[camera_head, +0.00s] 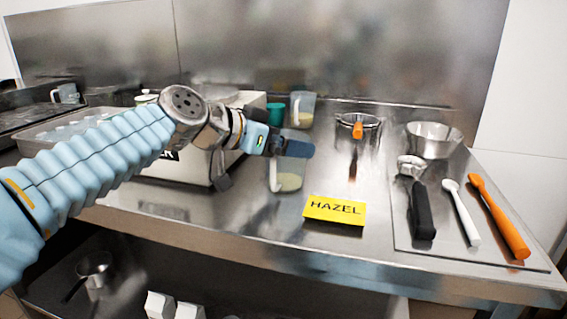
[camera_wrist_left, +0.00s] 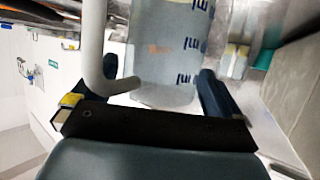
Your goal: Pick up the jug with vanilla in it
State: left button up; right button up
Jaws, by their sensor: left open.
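A clear jug (camera_head: 288,180) with pale yellowish contents stands on the steel counter, behind the yellow HAZEL card (camera_head: 335,210). Its handle is on its left side, and my gripper hides part of its top. A second clear jug (camera_head: 302,108) with pale yellowish contents stands farther back. I see no vanilla label. My left gripper (camera_head: 290,147) is open at the near jug's upper part. In the left wrist view, a clear jug (camera_wrist_left: 165,75) with blue markings shows between the open fingers of my left gripper (camera_wrist_left: 160,82), its grey handle at left. Contact is unclear. My right gripper is not in view.
A green cup (camera_head: 275,113) stands beside the far jug. A white box (camera_head: 195,165) and a tray of clear containers (camera_head: 75,128) are at left. A pot (camera_head: 358,125), a metal bowl (camera_head: 433,140) and several utensils are at right. Bare counter surrounds the card.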

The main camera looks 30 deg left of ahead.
pick_arm(q)
jog(key=c, duration=1)
jog(key=shift+r, duration=0.15)
